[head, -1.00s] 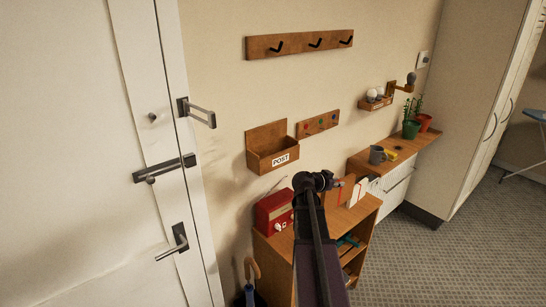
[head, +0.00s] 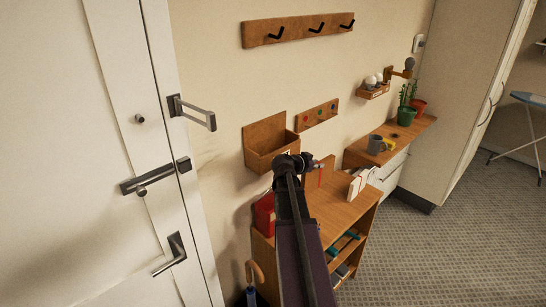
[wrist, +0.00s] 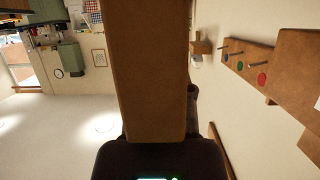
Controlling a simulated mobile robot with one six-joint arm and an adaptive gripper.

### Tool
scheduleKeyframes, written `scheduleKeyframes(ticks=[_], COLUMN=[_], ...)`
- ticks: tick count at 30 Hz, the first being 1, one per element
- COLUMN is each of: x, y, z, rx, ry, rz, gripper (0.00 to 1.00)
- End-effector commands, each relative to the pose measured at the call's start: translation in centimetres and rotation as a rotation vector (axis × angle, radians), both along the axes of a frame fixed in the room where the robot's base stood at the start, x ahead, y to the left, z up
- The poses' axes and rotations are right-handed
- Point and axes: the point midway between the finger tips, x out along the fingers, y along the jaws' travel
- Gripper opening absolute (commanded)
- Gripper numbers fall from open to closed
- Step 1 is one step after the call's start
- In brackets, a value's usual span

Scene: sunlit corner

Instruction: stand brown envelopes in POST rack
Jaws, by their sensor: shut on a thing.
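The wooden POST rack (head: 262,155) hangs on the wall left of centre in the head view. No envelope shows in it from here, and my arm hides its front label. Part of it shows at the right edge of the wrist view (wrist: 305,55). My gripper (head: 318,164) is just right of the rack, above the shelf unit, apart from the rack. It is shut on a brown envelope (wrist: 145,70), which fills the middle of the wrist view. The envelope (head: 320,177) is partly hidden behind the gripper in the head view.
White envelopes (head: 361,183) stand on the shelf unit (head: 345,208). A red box (head: 264,215) is at its left, partly behind my arm. A peg board (head: 318,116) hangs beside the rack. A hook rail (head: 298,28) is above. A door with handles (head: 170,255) is at left.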

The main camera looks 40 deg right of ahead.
Motion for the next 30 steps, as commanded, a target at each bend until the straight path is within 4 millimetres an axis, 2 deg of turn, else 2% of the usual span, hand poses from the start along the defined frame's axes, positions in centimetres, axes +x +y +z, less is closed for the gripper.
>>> scheduleKeyframes(ticks=[10, 17, 23, 30], x=[-0.5, -0.6, -0.6, -0.7], y=[-0.6, -0.3, 1.0, 3.7], z=[0.0, 0.7, 2.8, 6.8], rx=[0.0, 0.0, 0.0, 0.001], ry=[0.0, 0.0, 0.001, 0.001], rz=[-0.011, -0.01, -0.005, 0.005], gripper=[0.0, 0.0, 0.0, 0.0])
